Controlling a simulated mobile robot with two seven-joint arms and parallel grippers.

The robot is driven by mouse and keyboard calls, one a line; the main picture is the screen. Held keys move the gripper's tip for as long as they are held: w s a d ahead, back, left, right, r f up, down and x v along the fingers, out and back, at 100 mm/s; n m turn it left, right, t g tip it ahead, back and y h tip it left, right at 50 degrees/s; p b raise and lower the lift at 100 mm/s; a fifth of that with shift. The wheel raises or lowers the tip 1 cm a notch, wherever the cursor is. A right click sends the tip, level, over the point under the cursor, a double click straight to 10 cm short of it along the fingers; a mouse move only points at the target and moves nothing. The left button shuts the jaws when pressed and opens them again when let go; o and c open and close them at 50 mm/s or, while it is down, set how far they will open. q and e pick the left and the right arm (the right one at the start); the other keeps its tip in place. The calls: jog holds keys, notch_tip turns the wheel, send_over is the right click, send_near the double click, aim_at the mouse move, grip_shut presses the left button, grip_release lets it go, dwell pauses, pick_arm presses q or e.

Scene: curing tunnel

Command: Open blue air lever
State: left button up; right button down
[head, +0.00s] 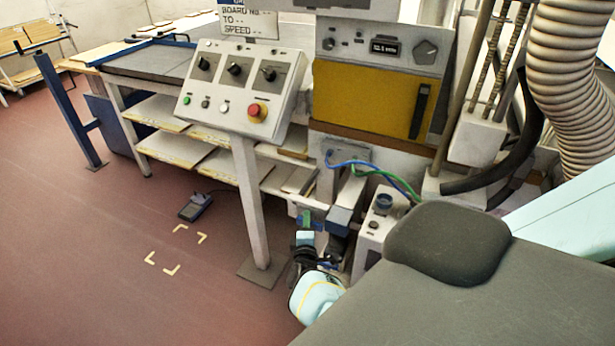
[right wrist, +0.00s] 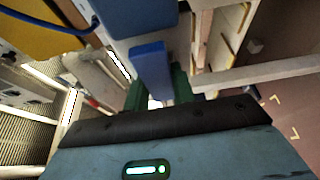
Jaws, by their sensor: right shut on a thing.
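The blue air lever (right wrist: 150,70) shows in the right wrist view as a flat blue bar below a larger blue body (right wrist: 135,16). My right gripper (right wrist: 157,92) has its green fingers on either side of the lever and is shut on it. In the head view my right gripper (head: 304,219) is low, right of the control panel's post, beside a blue block (head: 340,215). There the lever is mostly hidden by the fingers, so its angle is hard to tell. My left gripper is not in view.
A control panel (head: 242,90) on a post (head: 250,200) stands just left of my right gripper. A machine with a yellow door (head: 370,97) is behind, with blue and green hoses (head: 375,172) below it. A small white box (head: 375,235) stands close on the right. Floor on the left is mostly clear.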

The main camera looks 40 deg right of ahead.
jog(key=c, duration=1.2)
grip_release()
jog(key=shift+o, duration=0.2)
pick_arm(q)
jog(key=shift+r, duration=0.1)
pick_arm(e)
jog(key=shift+a, duration=0.1)
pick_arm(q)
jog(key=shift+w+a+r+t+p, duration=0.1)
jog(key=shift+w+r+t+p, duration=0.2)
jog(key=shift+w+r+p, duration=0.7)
pick_arm(e)
jog(key=v, duration=0.7)
jog(key=shift+s+a, duration=0.25)
jog(key=shift+s, duration=0.05)
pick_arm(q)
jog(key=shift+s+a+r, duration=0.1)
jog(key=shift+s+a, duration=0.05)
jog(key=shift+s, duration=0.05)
